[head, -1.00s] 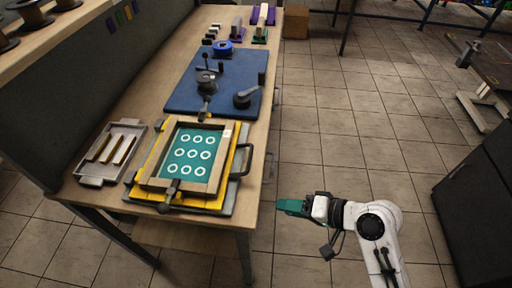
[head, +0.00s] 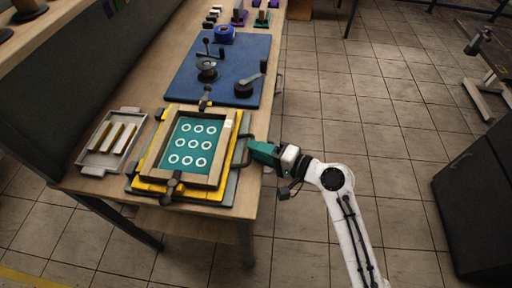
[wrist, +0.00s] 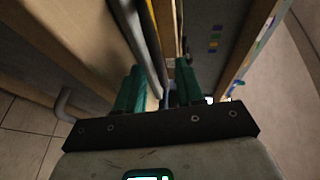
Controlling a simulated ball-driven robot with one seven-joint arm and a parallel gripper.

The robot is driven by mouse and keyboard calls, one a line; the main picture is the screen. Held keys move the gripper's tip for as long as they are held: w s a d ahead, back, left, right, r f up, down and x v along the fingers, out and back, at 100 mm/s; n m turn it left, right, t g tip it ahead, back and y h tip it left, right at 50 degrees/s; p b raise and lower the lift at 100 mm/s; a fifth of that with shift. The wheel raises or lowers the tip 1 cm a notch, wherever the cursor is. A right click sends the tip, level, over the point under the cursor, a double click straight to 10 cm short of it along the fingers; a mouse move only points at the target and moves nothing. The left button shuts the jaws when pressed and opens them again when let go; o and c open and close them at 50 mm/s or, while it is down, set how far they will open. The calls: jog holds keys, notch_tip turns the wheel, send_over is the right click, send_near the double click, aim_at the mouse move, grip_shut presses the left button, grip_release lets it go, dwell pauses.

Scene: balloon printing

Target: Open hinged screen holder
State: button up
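The hinged screen holder (head: 218,174) lies flat on the bench, a wooden frame around a teal screen (head: 190,146) with several white rings, above a yellow base. A dark bar handle (head: 246,150) sticks out from its right side. My gripper (head: 256,151) is beside this handle at the bench's right edge. In the wrist view the teal fingers of my gripper (wrist: 158,88) stand apart, and the dark handle bar (wrist: 143,48) runs down to the space between them. I cannot tell whether a finger touches it.
A grey tray (head: 89,160) with several light bars lies left of the holder. A blue mat (head: 190,92) with dark fittings lies behind it.

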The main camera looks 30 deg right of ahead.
jog(key=shift+w+a+f, duration=0.15)
jog(key=shift+w+a, duration=0.2)
jog(key=shift+w, duration=0.15)
jog(key=shift+c, duration=0.4)
grip_shut()
